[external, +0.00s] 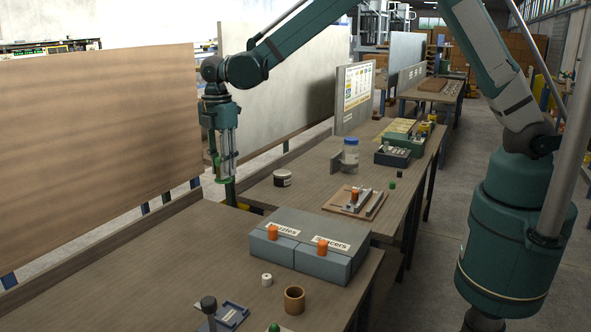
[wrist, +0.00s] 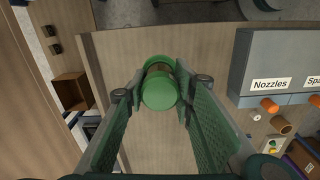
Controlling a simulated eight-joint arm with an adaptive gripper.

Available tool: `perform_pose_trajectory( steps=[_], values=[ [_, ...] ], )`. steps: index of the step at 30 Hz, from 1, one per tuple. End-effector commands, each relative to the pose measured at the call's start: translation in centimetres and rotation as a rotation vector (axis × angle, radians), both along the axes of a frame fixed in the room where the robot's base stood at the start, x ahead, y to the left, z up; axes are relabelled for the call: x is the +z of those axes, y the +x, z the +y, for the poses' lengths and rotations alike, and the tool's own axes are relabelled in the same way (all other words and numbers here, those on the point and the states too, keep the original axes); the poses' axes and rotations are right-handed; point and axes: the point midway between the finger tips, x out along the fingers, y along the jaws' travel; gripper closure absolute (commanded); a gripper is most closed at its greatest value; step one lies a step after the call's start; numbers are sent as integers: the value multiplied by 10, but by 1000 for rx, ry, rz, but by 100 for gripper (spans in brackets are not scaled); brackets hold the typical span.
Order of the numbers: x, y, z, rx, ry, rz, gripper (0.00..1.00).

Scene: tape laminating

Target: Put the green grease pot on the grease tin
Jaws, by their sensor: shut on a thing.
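My gripper (external: 225,176) hangs pointing down in the external view, above the gap between the near bench and the far bench. Its fingers are shut on the green grease pot (wrist: 159,92), which shows between the fingertips in the wrist view. In the external view only a small green part of the pot shows at the fingertips. A short white tin with a dark lid (external: 282,178), which looks like the grease tin, stands on the far bench, right of my gripper and apart from it. I cannot make it out in the wrist view.
Grey Nozzles and Spacers bins (external: 312,245) with orange pieces stand on the near bench. A brown cup (external: 294,299) and a white spool (external: 266,280) are in front. A tall panel (external: 100,140) stands left.

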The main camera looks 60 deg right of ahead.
Motion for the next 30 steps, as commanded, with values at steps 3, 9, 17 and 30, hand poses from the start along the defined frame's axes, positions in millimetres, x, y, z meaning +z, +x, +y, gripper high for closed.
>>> perform_pose_trajectory(
  steps=[3, 9, 17, 30],
  values=[
    [3, 3, -41, -12, 0, 0, 87],
    [8, 5, -105, -26, 0, 0, 87],
    [14, -2, -186, -45, 0, 0, 87],
    [21, -23, -297, -68, 0, 0, 87]
  ],
)
